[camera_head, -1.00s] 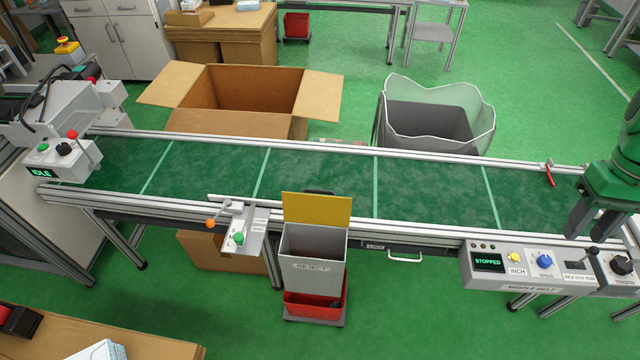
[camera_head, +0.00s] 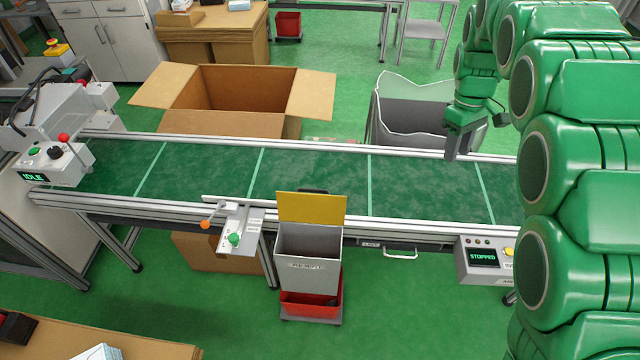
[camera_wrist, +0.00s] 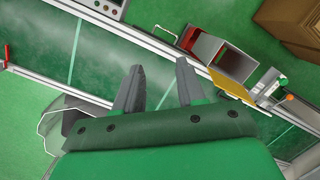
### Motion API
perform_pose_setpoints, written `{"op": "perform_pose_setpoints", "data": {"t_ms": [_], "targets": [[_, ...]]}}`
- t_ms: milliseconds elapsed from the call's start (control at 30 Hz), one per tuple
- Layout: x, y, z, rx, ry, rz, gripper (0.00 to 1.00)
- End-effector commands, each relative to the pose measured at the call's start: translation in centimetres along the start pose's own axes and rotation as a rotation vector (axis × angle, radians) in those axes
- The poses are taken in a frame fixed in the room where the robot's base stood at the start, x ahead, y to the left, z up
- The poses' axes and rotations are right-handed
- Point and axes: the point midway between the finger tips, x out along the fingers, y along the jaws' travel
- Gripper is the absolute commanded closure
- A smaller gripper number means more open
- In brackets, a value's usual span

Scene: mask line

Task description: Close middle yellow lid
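The yellow lid (camera_head: 311,208) stands raised at the back edge of a grey reject bin (camera_head: 308,262), whose top is open. The bin stands at the near side of the conveyor. In the wrist view the yellow lid (camera_wrist: 232,86) lies to the right of my fingers, beside the bin's opening (camera_wrist: 234,64). My gripper (camera_head: 462,142) is above the far right part of the belt, well apart from the lid. In the wrist view my gripper (camera_wrist: 160,75) has its two fingers spread with nothing between them.
The green conveyor belt (camera_head: 210,178) is empty between its metal rails. A control box (camera_head: 482,258) reads "STOPPED". A small lever panel (camera_head: 240,232) is left of the bin. An open cardboard box (camera_head: 235,95) and a bagged grey bin (camera_head: 400,110) stand behind the belt.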

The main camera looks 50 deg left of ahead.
Motion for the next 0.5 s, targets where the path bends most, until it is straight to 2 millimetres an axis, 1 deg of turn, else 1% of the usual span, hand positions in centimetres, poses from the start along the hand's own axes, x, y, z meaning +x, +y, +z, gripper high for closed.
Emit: {"op": "perform_pose_setpoints", "data": {"t_ms": [33, 100, 267, 300, 500], "targets": [[0.8, -0.3, -1.8, -0.04, -0.004, -0.002, 0.61], [1.3, -0.8, -4.0, -0.095, -0.001, 0.003, 0.61], [3.1, -2.4, -8.9, -0.219, -0.001, 0.004, 0.61], [3.5, -2.9, -10.2, -0.251, 0.0, 0.005, 0.61], [6.1, -5.8, -16.1, -0.406, 0.005, 0.0, 0.61]]}}
